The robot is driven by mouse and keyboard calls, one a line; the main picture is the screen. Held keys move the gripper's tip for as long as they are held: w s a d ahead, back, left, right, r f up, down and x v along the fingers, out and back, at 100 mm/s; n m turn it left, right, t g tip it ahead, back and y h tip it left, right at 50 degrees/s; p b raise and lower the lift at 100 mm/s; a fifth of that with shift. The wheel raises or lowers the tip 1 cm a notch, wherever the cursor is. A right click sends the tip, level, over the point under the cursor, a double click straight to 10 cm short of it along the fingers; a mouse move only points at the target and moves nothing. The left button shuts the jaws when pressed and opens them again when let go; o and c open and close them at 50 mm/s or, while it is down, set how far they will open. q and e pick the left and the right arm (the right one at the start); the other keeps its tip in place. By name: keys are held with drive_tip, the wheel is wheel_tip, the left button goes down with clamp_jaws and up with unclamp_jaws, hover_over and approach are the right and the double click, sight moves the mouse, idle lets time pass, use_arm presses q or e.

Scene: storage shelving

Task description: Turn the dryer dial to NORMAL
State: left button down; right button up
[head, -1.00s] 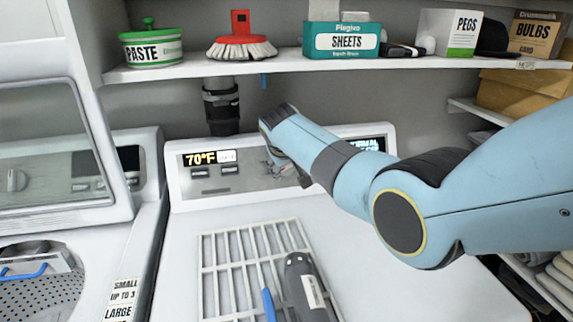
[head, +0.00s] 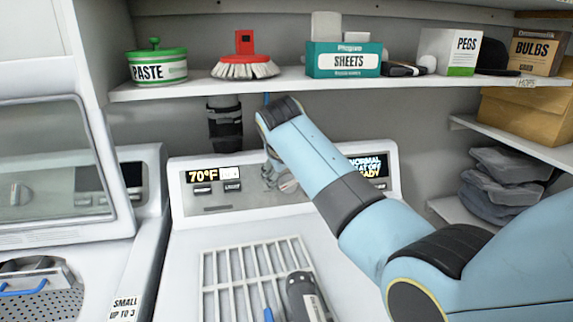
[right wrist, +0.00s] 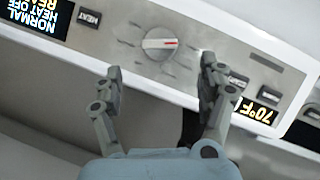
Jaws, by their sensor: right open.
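The dryer dial (right wrist: 158,43) is a round silver knob with a red pointer line, which points right in the right wrist view. In the head view the dial (head: 288,185) is partly hidden by my right gripper and arm. My right gripper (right wrist: 161,72) is open and empty, with its fingers short of the dial and one toward each side of it. In the head view the gripper (head: 271,174) is small, in front of the dryer panel (head: 215,206). The right display (head: 367,167) reads NORMAL, HEAT OFF and READY. My left gripper is not in view.
A white rack (head: 232,275) lies on the dryer top, with a dark grey tool (head: 303,296) on it. The shelf (head: 275,82) above holds a paste tub (head: 157,68), a brush (head: 245,66) and several boxes. A washer (head: 60,170) stands at left.

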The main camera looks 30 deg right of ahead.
drive_tip(key=v, duration=0.4)
drive_tip(key=shift+s, duration=0.1)
idle(0.4)
